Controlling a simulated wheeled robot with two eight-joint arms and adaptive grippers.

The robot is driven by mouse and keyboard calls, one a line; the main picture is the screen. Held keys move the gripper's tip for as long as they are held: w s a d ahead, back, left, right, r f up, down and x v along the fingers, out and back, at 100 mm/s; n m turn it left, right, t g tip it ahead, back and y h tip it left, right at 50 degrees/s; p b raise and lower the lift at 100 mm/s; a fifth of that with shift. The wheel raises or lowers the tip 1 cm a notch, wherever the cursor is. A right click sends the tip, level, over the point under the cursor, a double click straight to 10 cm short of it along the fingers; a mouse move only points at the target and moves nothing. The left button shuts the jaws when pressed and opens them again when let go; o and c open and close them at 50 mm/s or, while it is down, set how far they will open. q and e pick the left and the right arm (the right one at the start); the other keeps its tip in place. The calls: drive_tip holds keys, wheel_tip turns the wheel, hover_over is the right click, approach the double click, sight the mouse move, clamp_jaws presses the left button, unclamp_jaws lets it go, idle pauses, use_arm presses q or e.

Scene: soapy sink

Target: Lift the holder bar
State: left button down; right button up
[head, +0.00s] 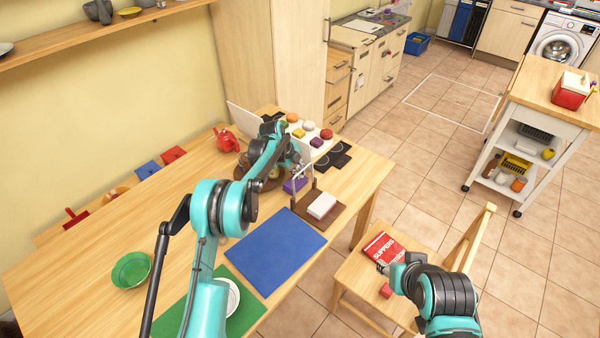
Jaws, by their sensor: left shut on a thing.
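A napkin holder (332,219) with a dark brown base stands near the table's right edge, with a white napkin stack (321,205) on it. Its pale holder bar (314,183) rises at the back left of the stack. My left gripper (297,166) reaches over the table to the top of the bar and is shut on it. The fingertips are small and partly hidden by my arm. My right gripper (386,268) is by the chair, near the red book (384,248); its fingers are too small to tell open from shut.
A blue mat (261,251) lies in front of the holder, with a green mat (248,312) and green bowl (131,270) further left. A purple block (294,186) sits close to the holder.

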use_arm(q)
drive_tip(key=c, duration=1.6)
unclamp_jaws()
drive_tip(key=shift+d+f, duration=0.1)
drive_tip(key=v, duration=1.2)
drive_tip(key=shift+s, duration=0.1)
